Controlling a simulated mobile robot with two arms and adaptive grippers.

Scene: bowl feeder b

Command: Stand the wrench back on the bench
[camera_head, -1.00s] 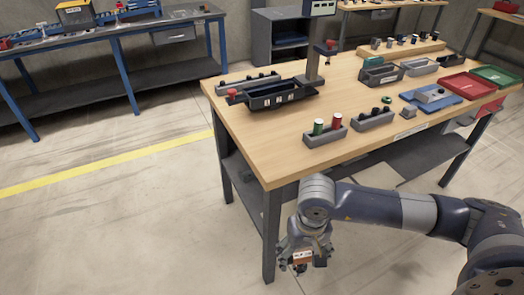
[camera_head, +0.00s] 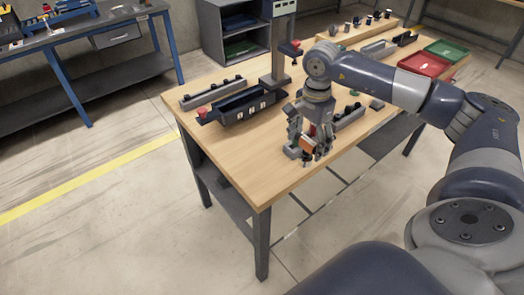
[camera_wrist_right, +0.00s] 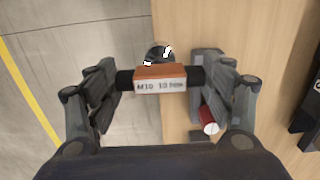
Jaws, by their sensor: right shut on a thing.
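The wrench (camera_wrist_right: 160,79) has an orange body labelled "M10 10 Nm" with black ends. It lies between the fingers of my right gripper (camera_wrist_right: 158,84) in the right wrist view, and the gripper is shut on it. In the head view the wrench (camera_head: 307,142) shows as a small orange patch low in my right gripper (camera_head: 310,150). The gripper points down over the near edge of the wooden bench (camera_head: 262,182). A dark rounded part with white marks shows behind the wrench; I cannot tell whether it belongs to it. Whether the wrench touches the bench is unclear. My left gripper is not in view.
A red cylinder (camera_wrist_right: 207,119) stands beside the right finger. My gripper partly hides a grey holder (camera_head: 292,152) on the bench. A dark bin (camera_head: 250,105) stands farther back, with red (camera_head: 422,64) and green (camera_head: 447,50) trays at right. The bench's near left corner is clear.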

